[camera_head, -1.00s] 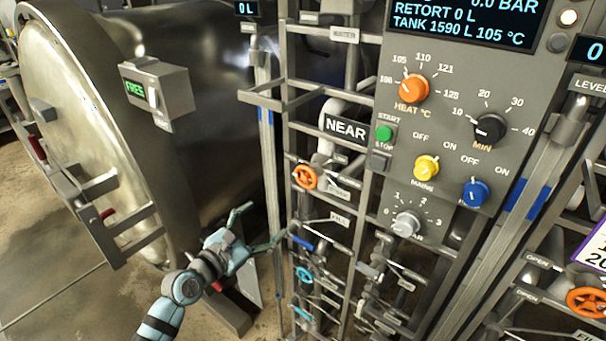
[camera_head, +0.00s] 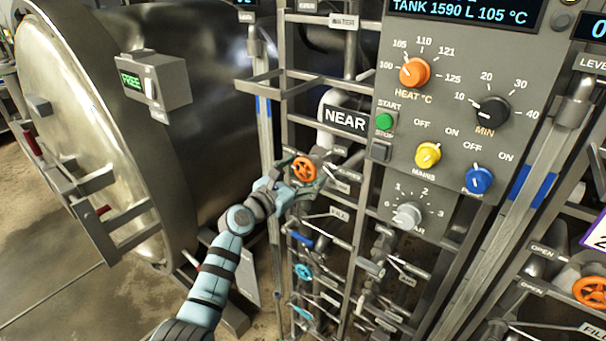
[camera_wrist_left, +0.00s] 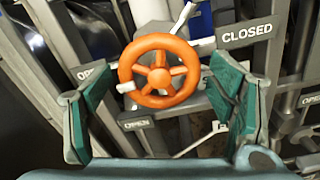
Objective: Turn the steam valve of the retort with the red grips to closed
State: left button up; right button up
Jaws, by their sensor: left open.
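An orange spoked handwheel (camera_head: 304,170) sits on the pipe frame left of the control panel, below the NEAR sign (camera_head: 346,122). My left gripper (camera_head: 302,178) is open at this wheel. In the left wrist view, the orange wheel (camera_wrist_left: 158,71) stands between the two spread green finger pads, with a visible gap on each side. A CLOSED plate (camera_wrist_left: 247,33) is to its upper right, and OPEN plates show at its left and below it (camera_wrist_left: 137,123). The large steel retort (camera_head: 100,130) at left has dark red grips (camera_head: 103,210) on its door side. My right gripper is not in view.
The grey control panel (camera_head: 450,190) with several knobs stands right of the wheel. Blue-handled valves (camera_head: 303,271) and small levers sit below it. Another orange handwheel (camera_head: 592,291) is at the lower right. Upright posts and rails crowd the wheel.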

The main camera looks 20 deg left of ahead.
pick_arm(q)
jog(key=shift+c, duration=0.3)
jog(key=c, duration=1.1)
